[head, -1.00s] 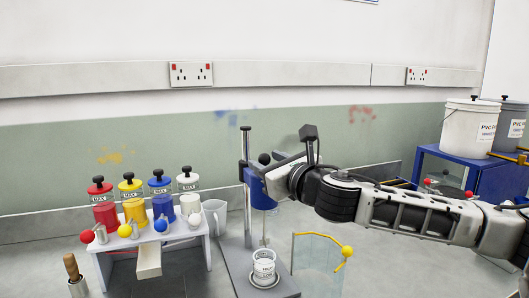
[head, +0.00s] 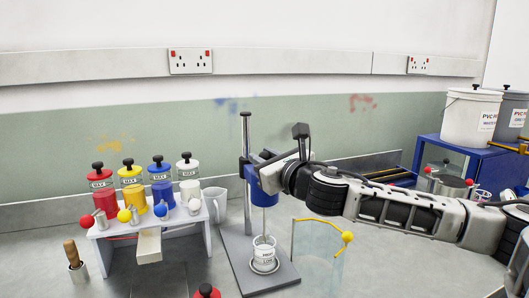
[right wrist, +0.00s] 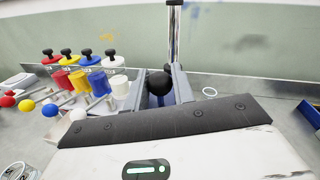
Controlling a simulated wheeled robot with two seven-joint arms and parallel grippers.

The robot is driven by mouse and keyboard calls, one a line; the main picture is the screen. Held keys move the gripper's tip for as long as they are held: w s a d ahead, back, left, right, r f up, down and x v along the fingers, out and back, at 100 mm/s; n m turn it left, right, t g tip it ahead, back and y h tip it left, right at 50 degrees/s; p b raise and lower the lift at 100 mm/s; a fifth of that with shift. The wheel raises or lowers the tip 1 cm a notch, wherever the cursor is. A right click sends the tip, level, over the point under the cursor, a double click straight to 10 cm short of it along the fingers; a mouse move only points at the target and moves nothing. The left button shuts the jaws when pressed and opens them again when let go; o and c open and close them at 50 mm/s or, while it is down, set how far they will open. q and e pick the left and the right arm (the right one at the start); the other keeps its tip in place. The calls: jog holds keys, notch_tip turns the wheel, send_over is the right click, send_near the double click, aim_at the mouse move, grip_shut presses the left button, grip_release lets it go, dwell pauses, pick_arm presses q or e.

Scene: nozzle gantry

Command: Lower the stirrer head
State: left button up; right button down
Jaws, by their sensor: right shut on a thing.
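The stirrer head (head: 261,183) is a blue cylinder on an upright metal column (head: 246,140). Its thin rod (head: 264,218) points down, with its lower end at the beaker. The clear labelled beaker (head: 264,251) stands on the grey stirrer base (head: 240,268). My right gripper (head: 268,163) is at the stirrer head, partly hidden by its own wrist. In the right wrist view, its two fingers (right wrist: 161,88) are shut on the black knob (right wrist: 160,82) in front of the column. My left gripper is not in view.
A white rack (head: 200,233) with red, yellow, blue and white pots stands left of the stirrer.

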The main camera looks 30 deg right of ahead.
aim_at(258, 191)
notch_tip(258, 191, down, 6)
jog(key=shift+f+b, duration=0.2)
jog(key=shift+b, duration=1)
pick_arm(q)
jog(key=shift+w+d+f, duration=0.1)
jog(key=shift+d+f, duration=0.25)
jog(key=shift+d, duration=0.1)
pick_arm(e)
jog(key=shift+f, duration=0.15)
jog(key=c, duration=1.2)
grip_release()
jog(key=shift+f, duration=0.1)
jog(key=shift+c, duration=0.2)
jog(key=shift+s, duration=0.1)
